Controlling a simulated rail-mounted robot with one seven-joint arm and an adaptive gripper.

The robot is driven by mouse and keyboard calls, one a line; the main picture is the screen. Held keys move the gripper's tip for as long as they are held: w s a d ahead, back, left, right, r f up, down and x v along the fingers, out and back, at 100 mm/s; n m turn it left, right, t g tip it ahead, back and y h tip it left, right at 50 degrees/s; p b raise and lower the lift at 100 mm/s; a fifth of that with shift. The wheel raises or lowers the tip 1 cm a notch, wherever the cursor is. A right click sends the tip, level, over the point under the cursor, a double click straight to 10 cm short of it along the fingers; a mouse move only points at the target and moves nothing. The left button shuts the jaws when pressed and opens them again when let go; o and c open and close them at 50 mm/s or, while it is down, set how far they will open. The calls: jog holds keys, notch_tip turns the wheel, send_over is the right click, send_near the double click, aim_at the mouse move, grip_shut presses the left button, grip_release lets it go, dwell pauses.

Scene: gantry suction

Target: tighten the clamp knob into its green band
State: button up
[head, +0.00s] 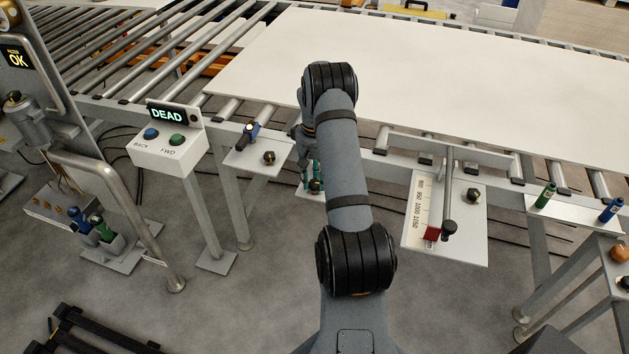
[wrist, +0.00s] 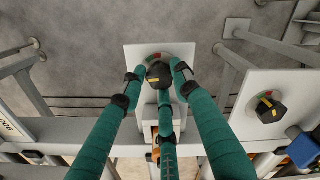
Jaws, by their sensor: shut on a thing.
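The clamp knob (wrist: 158,76) is black with a yellow mark and sits on a white plate (wrist: 134,53) in the wrist view. My gripper (wrist: 158,80) has teal fingers with black joints, closed around the knob from the left, right and near sides. In the head view, my gripper (head: 314,182) is low beside the conveyor's front rail, and my arm hides much of it and the plate.
A second black knob (wrist: 269,107) on a white plate stands to the right in the wrist view. In the head view, a control box (head: 168,147) reads DEAD, a scale plate (head: 445,220) is at right, and a large pale board (head: 450,85) lies on the rollers.

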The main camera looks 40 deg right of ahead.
aim_at(314, 183)
jog(key=shift+s+a+f+m+b, duration=0.1)
jog(key=shift+m+b, duration=0.55)
jog(key=shift+m, duration=0.45)
jog(key=shift+s+a+f+m+b, duration=0.1)
jog(key=shift+m+b, duration=0.55)
jog(key=shift+m, duration=0.45)
jog(key=o, duration=1.2)
jog(key=shift+w+r, duration=0.15)
jog(key=shift+c, duration=0.2)
jog(key=shift+d, duration=0.1)
jog(key=shift+r, duration=0.15)
jog(key=shift+r, duration=0.3)
notch_tip(314, 183, up, 11)
